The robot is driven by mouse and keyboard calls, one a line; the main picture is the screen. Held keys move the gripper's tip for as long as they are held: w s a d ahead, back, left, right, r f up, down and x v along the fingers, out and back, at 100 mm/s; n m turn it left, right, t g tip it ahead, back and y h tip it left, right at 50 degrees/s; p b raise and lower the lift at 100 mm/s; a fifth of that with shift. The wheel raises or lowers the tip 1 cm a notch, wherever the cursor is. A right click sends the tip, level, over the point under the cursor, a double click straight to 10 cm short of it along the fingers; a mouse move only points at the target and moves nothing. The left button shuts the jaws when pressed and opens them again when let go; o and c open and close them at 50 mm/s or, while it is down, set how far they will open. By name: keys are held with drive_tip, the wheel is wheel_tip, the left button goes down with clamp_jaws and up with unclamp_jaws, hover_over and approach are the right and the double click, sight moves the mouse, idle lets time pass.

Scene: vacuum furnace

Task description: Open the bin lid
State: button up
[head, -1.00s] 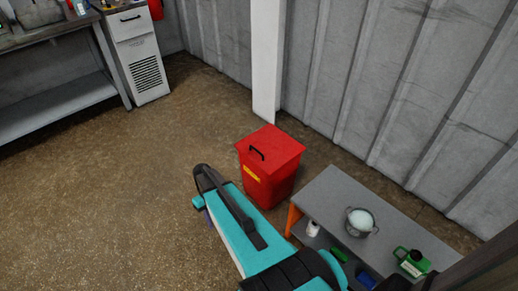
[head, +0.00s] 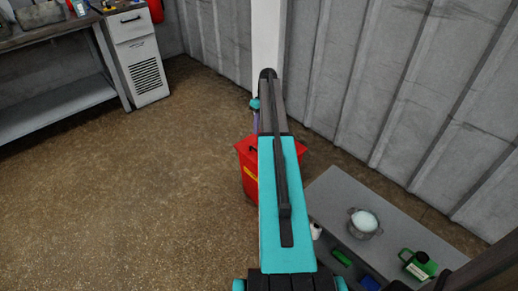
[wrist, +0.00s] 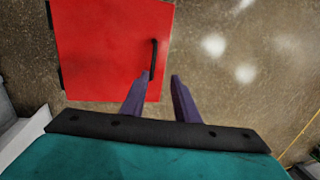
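The red bin (head: 249,183) stands on the floor, partly hidden behind my arm in the head view. Its red lid (wrist: 100,45) looks closed and fills the upper left of the wrist view. A black handle (wrist: 153,58) stands near the lid's right edge. My gripper (wrist: 157,77) is open, with two purple fingers apart and nothing held. In the wrist view the fingertips lie on either side of the handle's lower end, but their height above it cannot be told. In the head view my gripper is mostly hidden behind the arm.
A grey table (head: 325,207) with a pot (head: 363,223) and a green container (head: 418,264) stands right of the bin. A corrugated wall (head: 400,90) and a white post (head: 268,45) are behind. The floor to the left is clear.

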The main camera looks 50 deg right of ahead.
drive_tip(key=shift+s+d+r, duration=0.15)
drive_tip(key=shift+d+r, duration=0.5)
drive_tip(key=shift+d, duration=0.25)
drive_tip(key=shift+f, duration=0.15)
drive_tip(key=a+f, duration=0.1)
drive_tip(key=f, duration=0.8)
drive_tip(key=a+f, duration=0.1)
drive_tip(key=f, duration=0.3)
drive_tip(key=shift+a+f, duration=0.15)
drive_tip(key=shift+a, duration=0.2)
drive_tip(key=shift+c, duration=0.4)
clamp_jaws()
